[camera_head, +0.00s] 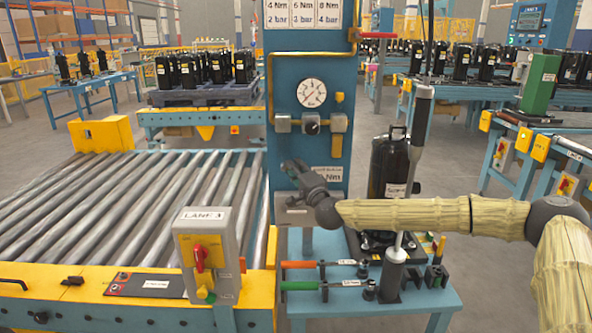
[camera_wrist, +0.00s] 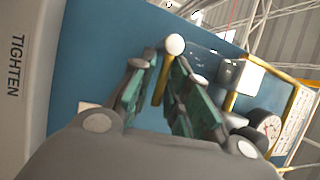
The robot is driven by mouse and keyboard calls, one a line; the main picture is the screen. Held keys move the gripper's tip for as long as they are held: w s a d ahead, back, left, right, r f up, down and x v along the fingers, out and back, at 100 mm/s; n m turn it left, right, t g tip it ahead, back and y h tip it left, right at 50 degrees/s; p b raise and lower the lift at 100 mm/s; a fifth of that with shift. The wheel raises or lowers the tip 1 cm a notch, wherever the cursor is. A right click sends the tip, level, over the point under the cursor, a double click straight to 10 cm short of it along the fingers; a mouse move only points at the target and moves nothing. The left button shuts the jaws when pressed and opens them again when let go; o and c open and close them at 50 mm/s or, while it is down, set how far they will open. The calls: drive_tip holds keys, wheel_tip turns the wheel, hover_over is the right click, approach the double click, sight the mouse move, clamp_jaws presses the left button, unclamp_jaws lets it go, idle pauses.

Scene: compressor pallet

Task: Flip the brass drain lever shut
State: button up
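In the wrist view a brass-coloured lever (camera_wrist: 163,82) with a pale ball end (camera_wrist: 175,44) shows between the two fingers of my gripper (camera_wrist: 158,68). The fingers have green inner faces and stand apart, with gaps beside the lever. I cannot tell how deep the lever lies between them or whether either finger touches it. In the head view my gripper (camera_head: 300,176) is in front of the lower blue panel (camera_head: 330,75), below the gauge. The lever is not clear there, being hidden or too small.
A pressure gauge (camera_head: 312,93), a row of grey fittings (camera_head: 310,124) and a yellow pipe (camera_head: 270,85) are on the panel. A black compressor (camera_head: 389,165) stands right of it, behind my arm. The roller conveyor (camera_head: 130,205) and a switch box (camera_head: 207,255) are at left.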

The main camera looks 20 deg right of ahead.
drive_tip(key=shift+o, duration=0.9)
drive_tip(key=shift+a+r, duration=0.15)
drive_tip(key=shift+r, duration=0.05)
drive_tip(key=shift+s+f, duration=0.1)
drive_tip(key=shift+f, duration=0.05)
drive_tip(key=v, duration=1.1)
drive_tip(key=shift+s, duration=0.4)
